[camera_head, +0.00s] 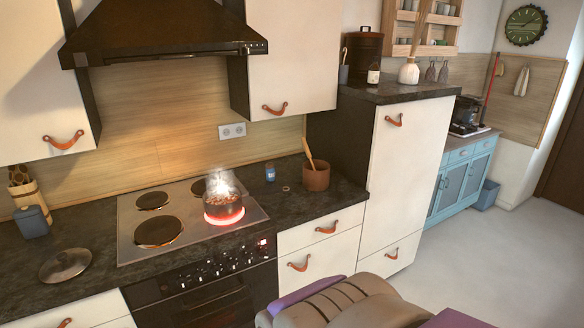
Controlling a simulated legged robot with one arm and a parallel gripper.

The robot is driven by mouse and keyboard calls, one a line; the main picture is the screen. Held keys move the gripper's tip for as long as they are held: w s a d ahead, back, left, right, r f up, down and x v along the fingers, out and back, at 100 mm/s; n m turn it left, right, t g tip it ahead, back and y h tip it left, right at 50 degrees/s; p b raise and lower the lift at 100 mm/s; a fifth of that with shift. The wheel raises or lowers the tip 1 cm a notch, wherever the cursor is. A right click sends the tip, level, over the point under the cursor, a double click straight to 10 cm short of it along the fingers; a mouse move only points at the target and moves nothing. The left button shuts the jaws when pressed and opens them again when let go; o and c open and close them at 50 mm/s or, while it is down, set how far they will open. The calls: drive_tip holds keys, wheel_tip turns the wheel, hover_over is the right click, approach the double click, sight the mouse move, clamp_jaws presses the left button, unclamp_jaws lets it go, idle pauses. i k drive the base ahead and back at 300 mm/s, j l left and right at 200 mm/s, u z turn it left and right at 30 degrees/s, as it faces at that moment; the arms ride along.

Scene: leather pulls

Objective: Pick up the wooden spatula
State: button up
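A wooden spatula (308,151) stands tilted in a brown pot (316,178) on the dark counter, right of the stove. Its upper part leans to the left above the rim. Its lower part is hidden inside the pot. I see no gripper fingers in this view, and nothing touches the spatula.
Left of the brown pot, a steaming pan (223,205) sits on a glowing red burner of the hob (186,225). A small blue jar (270,174) stands between them. A lid (65,264) lies on the left counter. A tall cabinet (398,165) rises right of the pot. Floor (490,265) is clear at right.

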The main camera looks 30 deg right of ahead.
sight(304, 142)
drive_tip(key=i+l+z, duration=0.25)
drive_tip(key=i+z, duration=0.15)
drive_tip(key=i, duration=0.25)
drive_tip(key=i+z, duration=0.35)
drive_tip(key=i, duration=0.3)
drive_tip(key=i+j+z, duration=0.1)
drive_tip(key=i+z, duration=0.3)
drive_tip(key=i, duration=0.25)
